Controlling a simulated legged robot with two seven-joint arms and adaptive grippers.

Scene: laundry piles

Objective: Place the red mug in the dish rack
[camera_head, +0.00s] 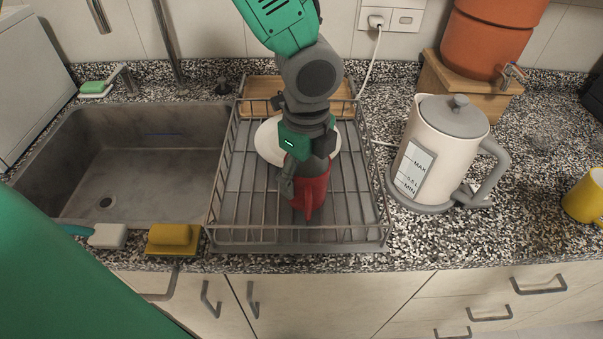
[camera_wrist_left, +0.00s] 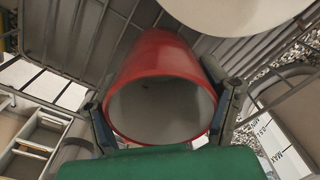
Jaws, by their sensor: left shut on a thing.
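The red mug (camera_head: 316,190) is inside the wire dish rack (camera_head: 298,246), near its middle. My left gripper (camera_head: 302,174) reaches down over the rack and is shut on the mug. In the left wrist view the red mug (camera_wrist_left: 160,62) sits between the two fingers, its pale open mouth facing the camera. The mug's handle points toward the front of the rack. The gripper hides part of the mug, and I cannot tell whether its base touches the rack's wires. My right gripper is not in view.
A white plate (camera_head: 268,141) stands in the rack behind the gripper. A sink (camera_head: 150,175) lies left, with a yellow sponge (camera_head: 173,239) by its front edge. A kettle (camera_head: 440,150) stands close on the right. A yellow mug (camera_head: 586,197) is at far right; counter between them is clear.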

